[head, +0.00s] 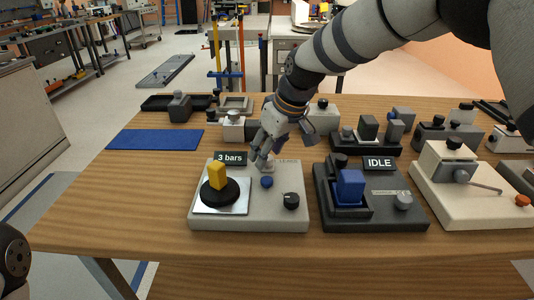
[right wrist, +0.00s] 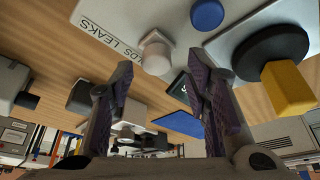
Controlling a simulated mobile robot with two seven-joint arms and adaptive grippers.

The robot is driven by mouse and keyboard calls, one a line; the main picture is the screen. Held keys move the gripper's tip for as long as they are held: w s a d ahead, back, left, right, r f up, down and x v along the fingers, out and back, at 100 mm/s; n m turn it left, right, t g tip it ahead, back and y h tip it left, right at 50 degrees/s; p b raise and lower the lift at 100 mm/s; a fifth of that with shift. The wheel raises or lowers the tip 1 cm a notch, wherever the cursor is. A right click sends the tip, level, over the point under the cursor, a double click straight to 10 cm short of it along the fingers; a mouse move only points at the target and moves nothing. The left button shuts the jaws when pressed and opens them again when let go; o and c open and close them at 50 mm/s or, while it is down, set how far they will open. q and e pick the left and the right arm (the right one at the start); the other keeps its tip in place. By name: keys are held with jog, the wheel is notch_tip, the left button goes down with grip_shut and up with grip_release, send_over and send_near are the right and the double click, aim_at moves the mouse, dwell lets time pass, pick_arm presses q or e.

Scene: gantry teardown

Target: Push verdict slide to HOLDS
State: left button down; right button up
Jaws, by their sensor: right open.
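The verdict slide's pale knob (right wrist: 157,50) stands near the tester's back edge. In the right wrist view the HOLDS/LEAKS label (right wrist: 98,33) is upside down, and the knob hides the start of HOLDS. I cannot tell the knob's exact place on its track. My right gripper (head: 264,158) is over the back of the tester, and it also shows in the right wrist view (right wrist: 160,68). Its fingers are apart, with the knob seen between and beyond the tips. Contact is not visible.
The tester carries a yellow block (head: 217,177) on a black disc, a blue button (head: 267,182) and a black knob (head: 291,200). The dark IDLE unit (head: 378,205) stands close on the right. A blue mat (head: 155,140) lies back left. Several fixtures fill the back.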

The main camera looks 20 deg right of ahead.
jog(key=v, duration=1)
jog(key=shift+r, duration=0.25)
jog(key=shift+s, duration=0.15)
